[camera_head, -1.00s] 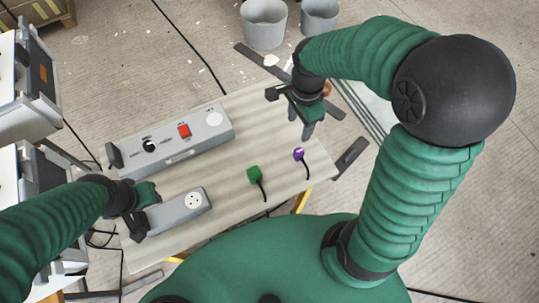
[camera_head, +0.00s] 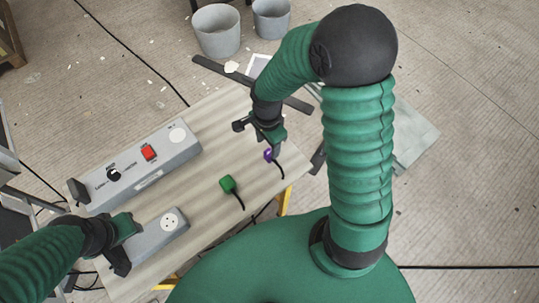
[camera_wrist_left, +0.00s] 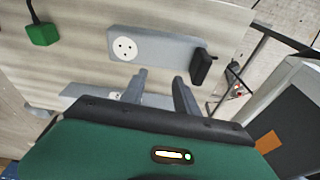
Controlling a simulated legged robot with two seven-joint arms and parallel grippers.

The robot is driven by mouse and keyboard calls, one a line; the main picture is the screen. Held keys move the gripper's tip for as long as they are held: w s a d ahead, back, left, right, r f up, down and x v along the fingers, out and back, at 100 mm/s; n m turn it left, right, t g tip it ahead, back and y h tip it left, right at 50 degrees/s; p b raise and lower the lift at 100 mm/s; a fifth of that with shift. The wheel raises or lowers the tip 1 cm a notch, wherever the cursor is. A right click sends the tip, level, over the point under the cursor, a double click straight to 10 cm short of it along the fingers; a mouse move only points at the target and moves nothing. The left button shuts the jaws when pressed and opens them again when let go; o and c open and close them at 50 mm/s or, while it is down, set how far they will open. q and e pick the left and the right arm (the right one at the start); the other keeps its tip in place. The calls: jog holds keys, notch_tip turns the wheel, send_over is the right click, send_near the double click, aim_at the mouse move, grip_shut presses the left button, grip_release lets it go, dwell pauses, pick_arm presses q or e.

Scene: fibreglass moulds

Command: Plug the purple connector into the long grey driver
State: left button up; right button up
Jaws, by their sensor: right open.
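The purple connector (camera_head: 268,155), with a dark cable, is at the right part of the table. My right gripper (camera_head: 270,143) is open at the connector, partly covering it; I cannot tell whether the fingers touch it. The long grey driver (camera_head: 150,172), with a red switch, a black knob and a round pale socket (camera_head: 178,135) at its right end, lies on the table's far side. My left gripper (camera_head: 122,245) is at the left end of a shorter grey driver (camera_head: 165,232). In the left wrist view its fingers (camera_wrist_left: 160,80) stand apart, with nothing visible between them.
A green connector (camera_head: 228,184) with a cable lies between the shorter driver and the purple connector. The wooden table (camera_head: 215,120) is bare at its far right. Two grey buckets (camera_head: 217,30) and a dark bar stand or lie on the floor beyond.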

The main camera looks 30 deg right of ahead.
aim_at(269, 152)
jog(key=shift+d+f, duration=0.1)
jog(key=shift+s+a, duration=0.1)
jog(key=shift+a, duration=0.1)
jog(key=f, duration=0.2)
jog(key=f+b, duration=0.1)
jog(key=f, duration=0.1)
jog(key=shift+s+d+f, duration=0.1)
jog(key=shift+s, duration=0.1)
jog(key=shift+w+d+f, duration=0.1)
jog(key=shift+d+f, duration=0.05)
jog(key=shift+f, duration=0.3)
jog(key=c, duration=0.4)
grip_shut()
